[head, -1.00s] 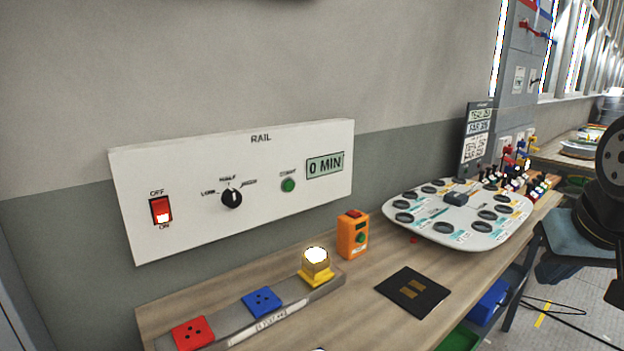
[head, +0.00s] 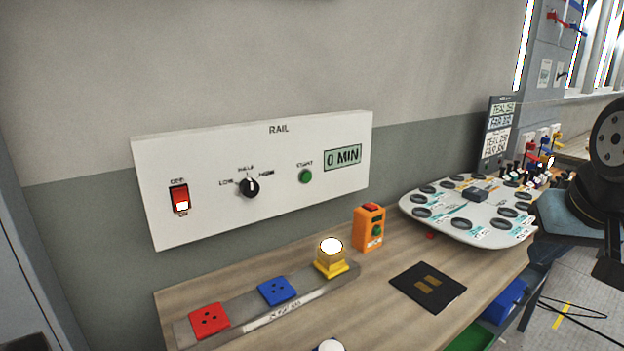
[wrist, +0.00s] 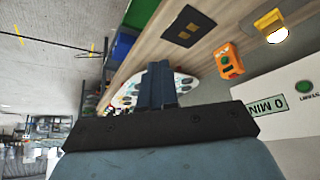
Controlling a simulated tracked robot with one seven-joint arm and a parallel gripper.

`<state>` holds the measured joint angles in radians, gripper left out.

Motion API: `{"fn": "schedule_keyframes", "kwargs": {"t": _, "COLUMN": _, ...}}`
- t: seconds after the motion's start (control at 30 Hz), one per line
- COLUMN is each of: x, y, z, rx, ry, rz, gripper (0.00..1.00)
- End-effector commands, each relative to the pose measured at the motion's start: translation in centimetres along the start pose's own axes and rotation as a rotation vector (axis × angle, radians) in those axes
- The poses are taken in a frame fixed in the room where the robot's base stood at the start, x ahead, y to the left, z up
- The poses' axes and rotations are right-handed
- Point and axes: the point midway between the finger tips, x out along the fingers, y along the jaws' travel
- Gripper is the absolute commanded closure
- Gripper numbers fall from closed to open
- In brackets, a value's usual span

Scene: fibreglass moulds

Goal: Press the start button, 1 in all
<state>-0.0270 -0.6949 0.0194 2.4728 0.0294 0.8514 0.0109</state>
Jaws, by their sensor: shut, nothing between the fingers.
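The white RAIL panel (head: 225,215) is on the wall in the head view. Its green START button (head: 305,176) sits right of the black knob and left of the display (head: 342,157), which reads 0 MIN. My gripper (wrist: 157,68) is shut and empty in the wrist view, well apart from the panel. In the head view my arm is at the right edge, far right of the button; I cannot make out the fingertips there.
The panel carries a lit red OFF/ON switch (head: 179,198) and a black knob (head: 249,187). On the bench below are an orange box (head: 363,241) with its own green button, a lit yellow lamp (head: 330,258), a black mat (head: 428,287) and an oval board (head: 446,222).

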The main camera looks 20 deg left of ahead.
Motion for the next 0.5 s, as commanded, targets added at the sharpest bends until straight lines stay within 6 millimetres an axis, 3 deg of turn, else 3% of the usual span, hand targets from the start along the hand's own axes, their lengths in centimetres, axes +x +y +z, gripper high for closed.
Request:
{"fn": "schedule_keyframes", "kwargs": {"t": 0.07, "x": 0.9, "y": -1.0, "z": -2.1, "rx": -0.008, "ry": 0.010, "rz": -0.029, "gripper": 1.00}}
{"fn": "schedule_keyframes", "kwargs": {"t": 0.17, "x": 2.2, "y": -4.0, "z": -5.1, "rx": -0.022, "ry": 0.032, "rz": -0.077, "gripper": 1.00}}
{"fn": "schedule_keyframes", "kwargs": {"t": 0.5, "x": 7.5, "y": -16.7, "z": -12.6, "rx": -0.033, "ry": 0.084, "rz": -0.266, "gripper": 1.00}}
